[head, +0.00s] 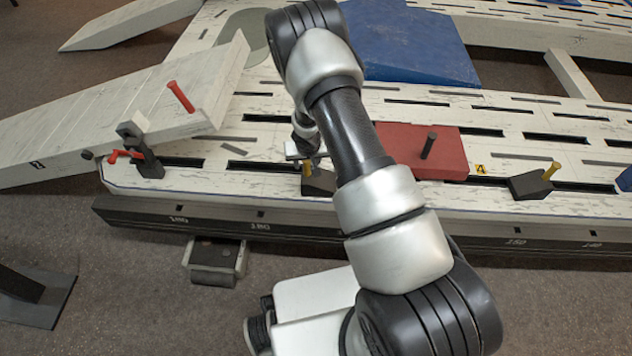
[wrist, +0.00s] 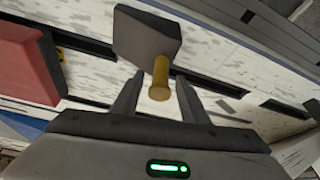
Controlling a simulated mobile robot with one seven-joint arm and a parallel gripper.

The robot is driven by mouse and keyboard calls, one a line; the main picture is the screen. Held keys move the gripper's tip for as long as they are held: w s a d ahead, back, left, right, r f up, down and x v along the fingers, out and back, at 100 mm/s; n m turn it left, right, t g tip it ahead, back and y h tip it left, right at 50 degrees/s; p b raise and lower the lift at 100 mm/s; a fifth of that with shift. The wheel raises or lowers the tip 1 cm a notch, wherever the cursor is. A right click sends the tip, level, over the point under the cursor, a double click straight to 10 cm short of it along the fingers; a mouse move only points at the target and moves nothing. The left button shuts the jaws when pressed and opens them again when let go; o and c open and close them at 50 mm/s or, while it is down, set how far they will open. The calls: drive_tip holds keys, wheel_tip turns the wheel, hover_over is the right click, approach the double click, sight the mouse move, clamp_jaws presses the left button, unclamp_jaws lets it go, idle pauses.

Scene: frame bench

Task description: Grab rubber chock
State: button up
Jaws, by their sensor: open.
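A dark grey rubber chock (head: 319,183) with a yellow peg (head: 307,169) sits on the slotted white bench, partly behind my arm. In the wrist view the chock (wrist: 148,38) lies just beyond my fingertips, with its yellow peg (wrist: 160,75) pointing toward the camera. My gripper (wrist: 157,97) is open, one finger on each side of the peg's end. No finger contact shows. In the head view my gripper (head: 304,150) is mostly hidden by the arm. A second, similar chock (head: 528,186) with a yellow peg stands farther right on the bench.
A red block (head: 440,155) with a black peg lies right of my arm. A blue ramp (head: 410,45) is behind. A black clamp with a red handle (head: 145,155) and a white sloped beam (head: 120,115) are at left. The bench front edge (head: 240,225) runs below.

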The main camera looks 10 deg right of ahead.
clamp_jaws()
drive_tip(key=shift+w+r, duration=0.1)
drive_tip(key=shift+r, duration=0.05)
